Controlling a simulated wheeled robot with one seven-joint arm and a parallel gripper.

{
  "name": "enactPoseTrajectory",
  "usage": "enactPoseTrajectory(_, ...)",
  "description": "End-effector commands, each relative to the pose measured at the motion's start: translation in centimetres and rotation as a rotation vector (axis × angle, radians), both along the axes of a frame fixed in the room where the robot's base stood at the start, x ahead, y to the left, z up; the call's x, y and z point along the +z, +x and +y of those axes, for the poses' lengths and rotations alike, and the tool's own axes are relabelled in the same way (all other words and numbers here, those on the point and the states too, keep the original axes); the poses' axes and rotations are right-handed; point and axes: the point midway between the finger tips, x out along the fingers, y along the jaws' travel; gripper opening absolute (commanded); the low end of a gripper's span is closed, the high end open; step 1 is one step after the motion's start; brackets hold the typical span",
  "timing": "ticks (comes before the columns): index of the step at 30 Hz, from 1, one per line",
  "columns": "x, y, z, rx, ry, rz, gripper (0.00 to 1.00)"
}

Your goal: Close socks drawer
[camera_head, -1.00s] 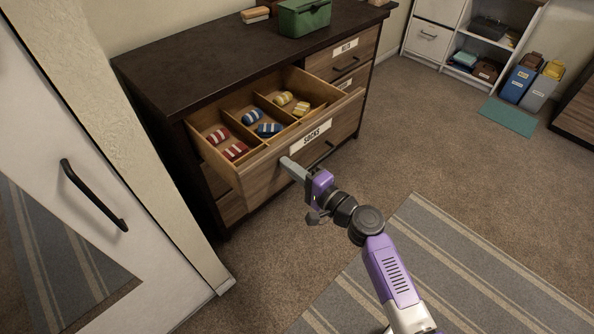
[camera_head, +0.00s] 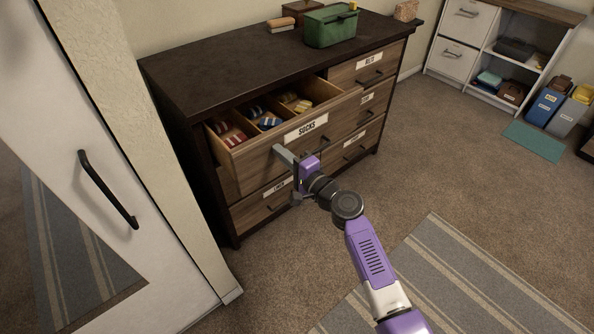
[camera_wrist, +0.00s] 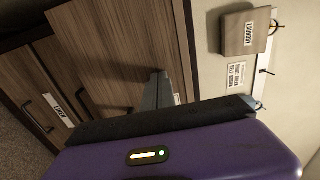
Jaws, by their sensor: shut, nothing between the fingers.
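The socks drawer (camera_head: 262,163) is the upper left drawer of a dark dresser (camera_head: 205,78), with a white label reading SOCKS (camera_head: 306,129). It stands partly pulled out. Red, blue and yellow striped socks (camera_head: 269,122) lie in its divided compartments. My gripper (camera_head: 279,152) is shut and empty, its fingertips at the drawer front, left of and below the label. It appears to touch the front. In the wrist view the shut fingers (camera_wrist: 157,88) point at the wooden drawer front (camera_wrist: 115,50). The drawer's handle is not clearly visible behind my gripper.
Other labelled drawers (camera_head: 368,76) of the dresser are shut. A green box (camera_head: 331,27) stands on top. A white door (camera_head: 75,130) is at the left. Bare carpet and a striped rug (camera_head: 440,280) lie in front. A white shelf unit (camera_head: 500,55) stands at the back right.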

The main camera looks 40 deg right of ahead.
Motion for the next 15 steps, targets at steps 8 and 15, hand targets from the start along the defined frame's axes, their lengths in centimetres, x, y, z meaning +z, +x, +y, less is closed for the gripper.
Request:
enactPoseTrajectory(8,-0.5,8.0,0.3,0.002,-0.002,-0.003,0.0)
enactPoseTrajectory(15,-0.4,13.3,0.5,0.001,0.0,-0.003,0.0)
